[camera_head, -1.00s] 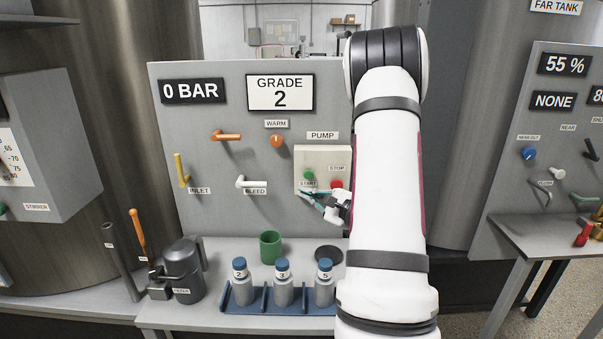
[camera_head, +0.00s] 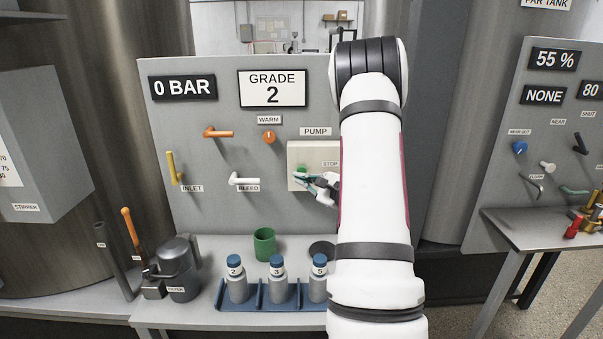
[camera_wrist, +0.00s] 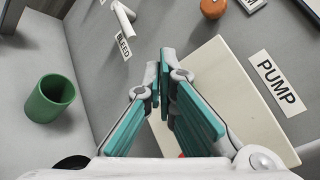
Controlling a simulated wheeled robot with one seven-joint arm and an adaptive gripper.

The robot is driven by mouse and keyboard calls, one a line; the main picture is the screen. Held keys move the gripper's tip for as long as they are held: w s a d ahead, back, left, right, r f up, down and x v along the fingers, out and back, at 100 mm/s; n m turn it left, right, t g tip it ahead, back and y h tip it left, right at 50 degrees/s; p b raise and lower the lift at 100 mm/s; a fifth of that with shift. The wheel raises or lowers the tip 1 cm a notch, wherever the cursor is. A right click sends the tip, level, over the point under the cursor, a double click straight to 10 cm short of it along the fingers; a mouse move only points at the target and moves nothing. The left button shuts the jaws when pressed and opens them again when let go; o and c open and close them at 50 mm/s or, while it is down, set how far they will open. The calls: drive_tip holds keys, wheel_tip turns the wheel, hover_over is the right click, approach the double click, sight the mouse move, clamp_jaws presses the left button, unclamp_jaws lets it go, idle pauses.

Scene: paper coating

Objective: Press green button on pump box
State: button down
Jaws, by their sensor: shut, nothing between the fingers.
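The cream pump box (camera_head: 313,151) is mounted on the grey panel, under the PUMP label (camera_head: 315,132). Its green button (camera_head: 301,168) shows just above my gripper's fingertips in the head view. My gripper (camera_head: 302,178) is shut and empty, its fingertips in front of the box beside the green button; I cannot tell whether they touch it. In the wrist view the shut gripper (camera_wrist: 165,78) overlaps the left edge of the pump box (camera_wrist: 235,85). The green button is hidden there behind the fingers. A sliver of red (camera_wrist: 182,155) shows between the fingers.
The white bleed handle (camera_head: 244,180) sticks out left of the box, and the orange warm knob (camera_head: 269,137) sits above it. A green cup (camera_head: 264,242) and a blue rack (camera_head: 258,305) with labelled bottles stand on the bench below. My arm hides the panel's right side.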

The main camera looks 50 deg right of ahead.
sight(302, 171)
drive_tip(key=shift+w+d+b, duration=0.6)
drive_tip(key=shift+w+d, duration=0.2)
drive_tip(key=shift+d, duration=0.15)
drive_tip(key=shift+w+d+f, duration=0.1)
idle(0.9)
drive_tip(key=shift+w+d+b, duration=0.2)
drive_tip(key=shift+b, duration=0.35)
drive_tip(key=shift+w+d+b, duration=0.3)
drive_tip(key=shift+d+b, duration=0.1)
idle(0.6)
drive_tip(key=shift+a, duration=0.1)
drive_tip(key=shift+s+a, duration=0.6)
drive_tip(key=shift+s+a, duration=0.1)
